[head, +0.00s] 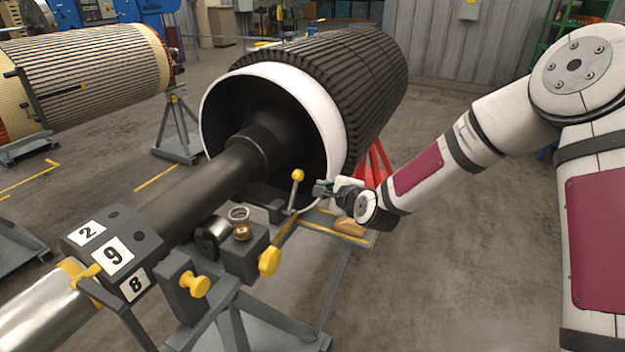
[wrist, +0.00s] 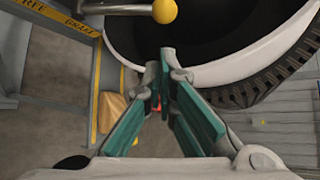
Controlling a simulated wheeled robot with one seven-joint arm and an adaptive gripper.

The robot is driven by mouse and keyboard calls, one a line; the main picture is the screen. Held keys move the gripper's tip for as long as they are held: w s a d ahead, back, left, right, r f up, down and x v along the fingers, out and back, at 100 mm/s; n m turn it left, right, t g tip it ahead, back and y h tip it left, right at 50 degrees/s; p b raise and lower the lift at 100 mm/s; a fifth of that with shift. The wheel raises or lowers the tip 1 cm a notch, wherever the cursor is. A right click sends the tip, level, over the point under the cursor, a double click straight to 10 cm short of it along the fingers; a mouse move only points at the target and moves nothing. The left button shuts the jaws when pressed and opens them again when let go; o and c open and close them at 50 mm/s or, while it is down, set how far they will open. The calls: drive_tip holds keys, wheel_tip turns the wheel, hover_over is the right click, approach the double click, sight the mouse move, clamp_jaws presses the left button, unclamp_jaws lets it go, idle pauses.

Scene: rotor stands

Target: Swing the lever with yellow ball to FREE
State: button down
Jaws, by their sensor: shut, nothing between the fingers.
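The lever with the yellow ball (head: 298,175) stands nearly upright on the grey stand, in front of the big rotor's white-rimmed open end. In the wrist view its yellow ball (wrist: 165,11) is at the top edge, on a grey rod that runs in from the left. My gripper (head: 319,188) is just right of the lever, below the ball. In the wrist view my gripper (wrist: 168,58) is shut and empty, with a visible gap to the ball.
The large dark rotor (head: 370,75) is close behind my gripper. A glass jar (head: 240,224) with brown contents and a yellow knob (head: 269,261) are on the stand, left of the lever. A wooden block (head: 350,227) lies below my gripper. Floor at right is clear.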

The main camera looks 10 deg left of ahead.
sight(293, 193)
drive_tip(key=shift+w, duration=0.1)
drive_tip(key=x, duration=1)
